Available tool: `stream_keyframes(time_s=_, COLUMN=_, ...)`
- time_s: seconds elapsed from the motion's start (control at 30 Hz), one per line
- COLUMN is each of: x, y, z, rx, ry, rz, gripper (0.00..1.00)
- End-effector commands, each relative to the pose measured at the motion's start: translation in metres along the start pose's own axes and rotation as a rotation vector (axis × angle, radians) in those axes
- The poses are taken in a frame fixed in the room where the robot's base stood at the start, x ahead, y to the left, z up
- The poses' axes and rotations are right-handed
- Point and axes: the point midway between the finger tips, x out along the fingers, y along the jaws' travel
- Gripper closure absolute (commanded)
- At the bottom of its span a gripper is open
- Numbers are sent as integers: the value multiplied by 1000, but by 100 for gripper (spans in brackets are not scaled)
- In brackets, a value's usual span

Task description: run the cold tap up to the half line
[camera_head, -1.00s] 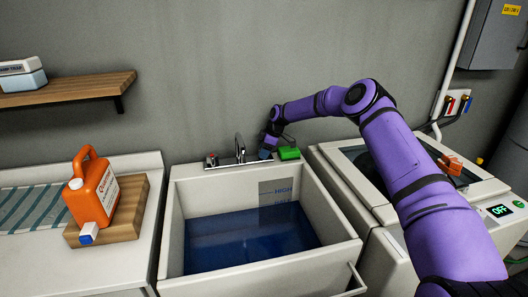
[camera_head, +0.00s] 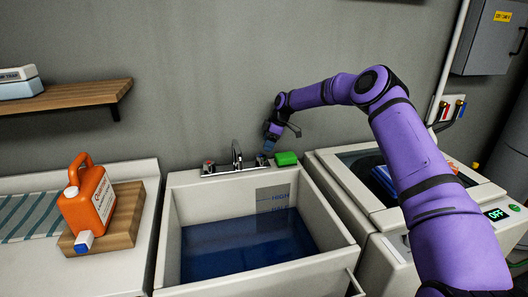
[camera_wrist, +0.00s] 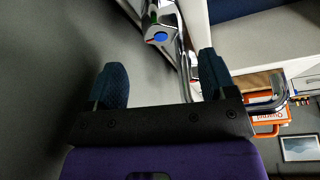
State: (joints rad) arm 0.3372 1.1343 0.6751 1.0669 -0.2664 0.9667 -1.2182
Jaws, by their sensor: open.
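The sink tap (camera_head: 237,155) stands on the back rim of the white sink (camera_head: 350,250). Its left handle (camera_head: 208,167) has a red mark. The cold handle (camera_head: 261,160), on the right, shows a blue cap in the wrist view (camera_wrist: 160,37). My gripper (camera_head: 268,146) is just above and beside the cold handle. In the wrist view my gripper (camera_wrist: 163,80) has its fingers wide apart with nothing between them. Dark blue water (camera_head: 235,250) stands in the basin. Its surface is near the lower mark on the level plate (camera_head: 265,193), below HIGH. I cannot make out a stream.
A green block (camera_head: 286,158) lies on the rim right of the tap, close to my gripper. A washer (camera_head: 400,222) reading OFF stands at right. An orange jug (camera_head: 88,200) sits on a wooden block (camera_head: 123,226) at left. A wall shelf (camera_head: 70,98) is above.

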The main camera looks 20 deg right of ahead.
Motion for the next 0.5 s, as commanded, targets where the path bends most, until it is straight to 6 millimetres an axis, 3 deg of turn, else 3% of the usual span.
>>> stream_keyframes(time_s=0.2, x=-22, y=0, z=1, rx=0, ry=-1, rz=0, gripper=23)
stream_keyframes(time_s=0.5, x=-26, y=0, z=1, rx=0, ry=-1, rz=-1, gripper=23)
